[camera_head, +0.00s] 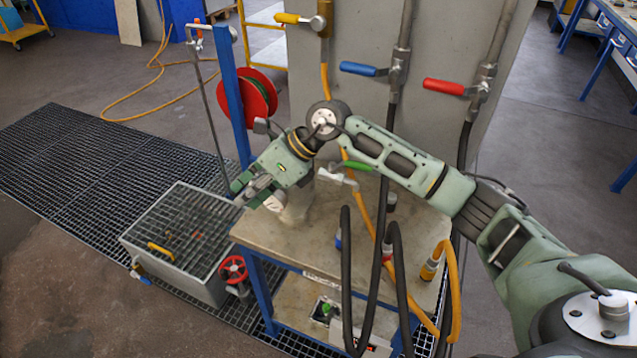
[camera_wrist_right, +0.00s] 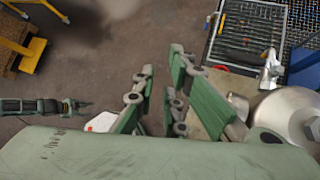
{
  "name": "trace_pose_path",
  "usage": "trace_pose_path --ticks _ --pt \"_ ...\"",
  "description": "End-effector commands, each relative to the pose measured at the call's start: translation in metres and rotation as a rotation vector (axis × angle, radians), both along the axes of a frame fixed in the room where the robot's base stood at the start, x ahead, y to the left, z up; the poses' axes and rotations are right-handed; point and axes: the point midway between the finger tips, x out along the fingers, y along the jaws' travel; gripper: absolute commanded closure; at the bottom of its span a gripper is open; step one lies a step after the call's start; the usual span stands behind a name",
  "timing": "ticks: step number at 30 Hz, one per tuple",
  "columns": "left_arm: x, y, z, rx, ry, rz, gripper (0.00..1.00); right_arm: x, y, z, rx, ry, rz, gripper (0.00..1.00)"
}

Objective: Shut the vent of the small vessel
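My right gripper (camera_head: 252,190) is over the left edge of the bench top, fingers pointing left and down. In the right wrist view its green fingers (camera_wrist_right: 160,92) are spread with a gap and nothing between them. A pale metal vessel (camera_head: 297,208) stands on the bench just behind it, partly hidden by my gripper and wrist. In the wrist view a rounded silver vessel (camera_wrist_right: 285,112) lies right of the fingers, with a silver fitting (camera_wrist_right: 270,66) beside it. A green lever (camera_head: 355,165) sits on a silver valve (camera_head: 338,178) right of the vessel. An arm end, apparently my left gripper (camera_wrist_right: 80,106), shows small in the wrist view.
The bench (camera_head: 300,245) carries black hoses (camera_head: 381,220) and a yellow hose (camera_head: 452,285) on its right side. A panel behind has yellow (camera_head: 287,18), blue (camera_head: 358,69) and red (camera_head: 443,87) handles. A grated basin (camera_head: 180,235) with a red handwheel (camera_head: 233,269) stands left.

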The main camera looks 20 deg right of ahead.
Motion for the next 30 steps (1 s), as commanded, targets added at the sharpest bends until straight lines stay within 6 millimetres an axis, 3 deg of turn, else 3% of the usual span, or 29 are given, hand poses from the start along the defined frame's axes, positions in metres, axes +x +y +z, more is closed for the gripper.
trace_pose_path --ticks 4,8,11,14,17,20,23,27,30 --pt "0.000 0.000 -0.008 0.000 0.000 0.000 0.65 -0.023 0.045 -0.003 0.199 0.020 0.023 1.00" --pt "0.000 -0.001 -0.015 -0.001 0.000 0.000 0.65 -0.045 0.080 0.010 0.480 0.041 -0.010 1.00" --pt "0.000 -0.001 -0.020 -0.001 -0.001 0.000 0.65 -0.054 0.086 0.025 0.694 0.051 -0.084 1.00" --pt "0.000 -0.001 -0.026 -0.001 -0.001 0.000 0.65 -0.057 0.073 0.034 0.892 0.059 -0.196 1.00" --pt "0.000 -0.001 -0.031 -0.001 -0.001 0.000 0.65 -0.057 0.043 0.034 1.066 0.061 -0.345 1.00" --pt "0.000 -0.001 -0.036 -0.001 -0.001 0.000 0.65 -0.059 -0.002 0.023 1.210 0.054 -0.526 1.00" --pt "0.000 -0.001 -0.042 -0.001 -0.001 0.001 0.65 -0.068 -0.058 0.001 1.321 0.037 -0.737 1.00" --pt "0.000 -0.001 -0.048 -0.001 -0.001 0.000 0.65 -0.096 -0.138 -0.038 1.402 -0.005 -1.026 1.00" --pt "0.000 0.000 -0.051 -0.001 -0.001 0.001 0.65 -0.119 -0.183 -0.060 1.418 -0.035 -1.186 1.00"
